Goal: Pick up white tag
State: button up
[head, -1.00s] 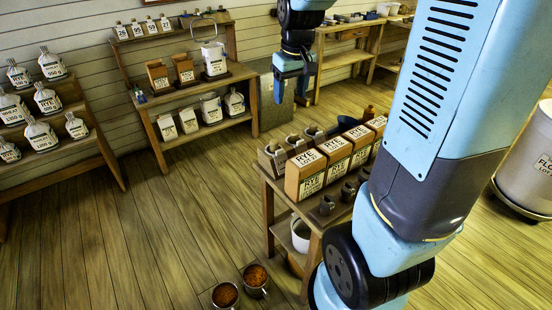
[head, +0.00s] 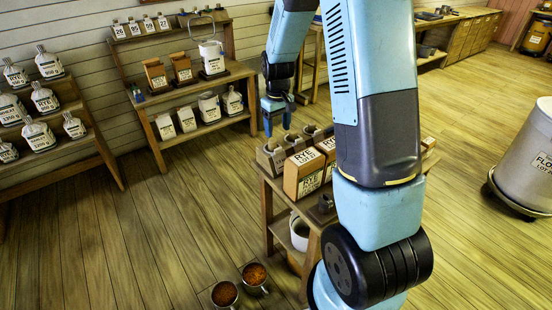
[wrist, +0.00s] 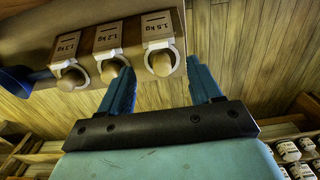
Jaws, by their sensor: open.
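White tags with weight marks show in the wrist view on the holders beyond my fingers: one marked 1.5 kg (wrist: 158,44), one marked 1.2 kg (wrist: 107,52) and one further left (wrist: 64,63). Each surrounds or sits beside a rounded tan piece. I cannot tell which tag is the task's one. My gripper (wrist: 157,68) is open and empty, its blue fingers apart, with the 1.5 kg tag in view beyond the gap. In the head view my gripper (head: 278,115) hangs above the far left end of the small table (head: 268,205).
Rye boxes (head: 304,174) stand on the small table, partly behind my arm. Shelves with labelled bags (head: 209,108) and bottles (head: 40,137) line the wall. Two reddish-filled pots (head: 225,295) are on the floor. A flour bin (head: 525,150) stands right. Open floor lies left.

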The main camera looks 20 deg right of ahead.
aim_at(279, 155)
notch_tip(279, 155, down, 4)
jog(key=shift+r, duration=0.2)
jog(key=shift+s+d+f, duration=0.1)
jog(key=shift+s+f, duration=0.1)
jog(key=shift+f, duration=1.1)
jog(key=shift+s+d+f, duration=0.1)
jog(key=shift+s+f, duration=0.05)
jog(key=shift+f, duration=1.15)
grip_shut()
